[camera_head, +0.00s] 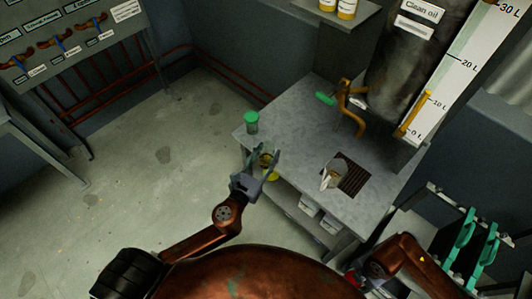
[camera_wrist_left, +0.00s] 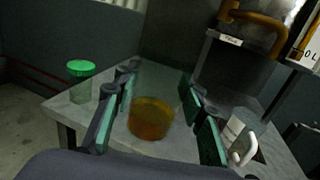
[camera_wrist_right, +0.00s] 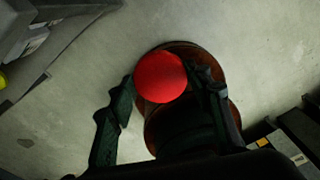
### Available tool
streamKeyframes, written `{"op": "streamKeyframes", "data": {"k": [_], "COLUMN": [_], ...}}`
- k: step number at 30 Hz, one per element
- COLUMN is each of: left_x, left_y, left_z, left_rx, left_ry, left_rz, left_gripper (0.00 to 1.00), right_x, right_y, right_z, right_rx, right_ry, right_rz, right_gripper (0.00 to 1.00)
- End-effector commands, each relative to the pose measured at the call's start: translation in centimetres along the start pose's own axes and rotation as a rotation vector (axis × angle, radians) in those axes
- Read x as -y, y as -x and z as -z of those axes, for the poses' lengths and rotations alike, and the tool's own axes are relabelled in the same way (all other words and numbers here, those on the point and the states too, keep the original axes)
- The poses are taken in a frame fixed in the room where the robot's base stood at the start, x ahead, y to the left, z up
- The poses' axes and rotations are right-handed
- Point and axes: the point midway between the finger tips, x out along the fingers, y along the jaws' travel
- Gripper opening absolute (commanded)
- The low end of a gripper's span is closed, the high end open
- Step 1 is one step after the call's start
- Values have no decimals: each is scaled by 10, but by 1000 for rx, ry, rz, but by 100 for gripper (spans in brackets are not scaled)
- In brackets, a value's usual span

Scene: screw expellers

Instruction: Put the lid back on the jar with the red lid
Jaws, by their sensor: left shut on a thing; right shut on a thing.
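My left gripper (camera_head: 262,162) is at the near left edge of the metal table, shut on an open glass jar (camera_head: 268,174). In the left wrist view the jar (camera_wrist_left: 151,118), with amber liquid in its lower part, stands upright between the fingers. No lid is on it. My right gripper (camera_wrist_right: 165,90) is shut on the round red lid (camera_wrist_right: 161,77). It is low at the right in the head view, well apart from the jar, where only a bit of red (camera_head: 352,279) shows and the fingers are mostly hidden.
A green-lidded jar (camera_head: 251,122) stands on the table's left corner. A pale jug (camera_head: 333,174) stands at the dark drain grate (camera_head: 354,180). The oil tank (camera_head: 408,60) and its yellow pipe rise behind. A rack with green handles (camera_head: 464,235) is at the right.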

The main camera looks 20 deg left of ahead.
Motion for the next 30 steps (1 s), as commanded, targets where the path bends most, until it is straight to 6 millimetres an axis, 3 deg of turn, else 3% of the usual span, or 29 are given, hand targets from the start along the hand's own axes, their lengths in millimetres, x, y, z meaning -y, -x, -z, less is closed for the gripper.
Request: {"op": "streamKeyframes", "data": {"k": [18,23,30], "left_x": [0,0,1], "left_y": [2,8,23], "left_z": [0,0,0], "left_rx": [0,0,-1], "left_ry": [0,0,1], "left_rz": [-1,-5,-15], "left_gripper": [0,0,0], "right_x": [-2,-7,-18], "right_y": [3,15,41], "right_z": [-2,-8,-21], "right_rx": [3,15,37], "right_ry": [50,251,724], "right_rz": [2,10,36], "right_gripper": [36,36,36]}}
